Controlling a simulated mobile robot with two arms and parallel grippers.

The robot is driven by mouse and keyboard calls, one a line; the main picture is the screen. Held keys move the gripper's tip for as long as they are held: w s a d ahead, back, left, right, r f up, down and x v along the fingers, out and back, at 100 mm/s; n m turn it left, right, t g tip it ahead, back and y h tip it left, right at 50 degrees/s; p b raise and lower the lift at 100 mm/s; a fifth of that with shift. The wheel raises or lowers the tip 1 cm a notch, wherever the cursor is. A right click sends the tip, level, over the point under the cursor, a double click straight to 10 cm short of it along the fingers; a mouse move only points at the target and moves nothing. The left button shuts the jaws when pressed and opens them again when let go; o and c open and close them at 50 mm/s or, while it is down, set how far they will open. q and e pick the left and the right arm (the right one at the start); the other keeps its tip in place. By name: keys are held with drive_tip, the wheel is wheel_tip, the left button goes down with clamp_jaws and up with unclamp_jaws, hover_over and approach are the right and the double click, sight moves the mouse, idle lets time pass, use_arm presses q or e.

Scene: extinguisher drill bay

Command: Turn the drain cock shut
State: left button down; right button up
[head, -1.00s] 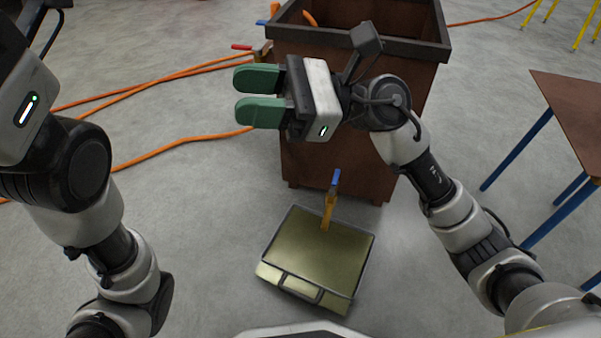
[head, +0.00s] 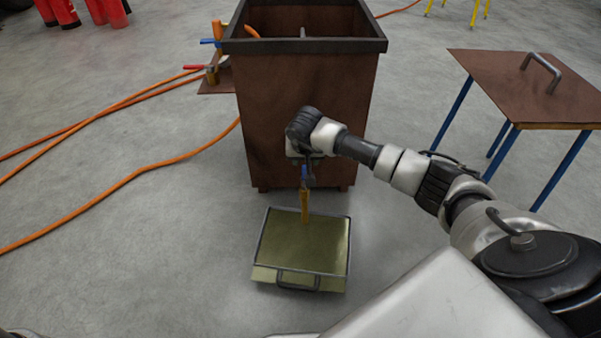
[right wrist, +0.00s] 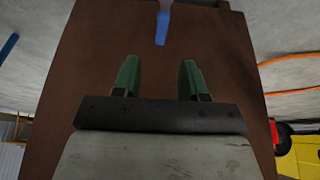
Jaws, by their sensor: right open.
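The drain cock has a blue lever (head: 304,172) and a brass-coloured body (head: 304,205), low at the front of the brown tank (head: 300,85). In the head view my right wrist hangs just above the lever and hides most of the gripper and the lever's top. In the right wrist view my right gripper (right wrist: 159,65) is open and empty, its two green fingers spread. The blue lever (right wrist: 162,28) shows beyond the fingertips, lined up with the gap between them and apart from both. My left gripper is out of view.
A shallow pan (head: 325,250) with a handle lies under the cock. A brown table (head: 490,75) with blue legs stands at the right. Orange hoses (head: 100,118) run across the floor at left to a valve stand (head: 214,85). Red cylinders (head: 62,12) stand far left.

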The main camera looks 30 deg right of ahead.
sight(304, 171)
drive_tip(key=b+x, duration=0.5)
drive_tip(key=x, duration=0.2)
drive_tip(key=shift+w+f, duration=0.1)
drive_tip(key=shift+f, duration=0.35)
clamp_jaws()
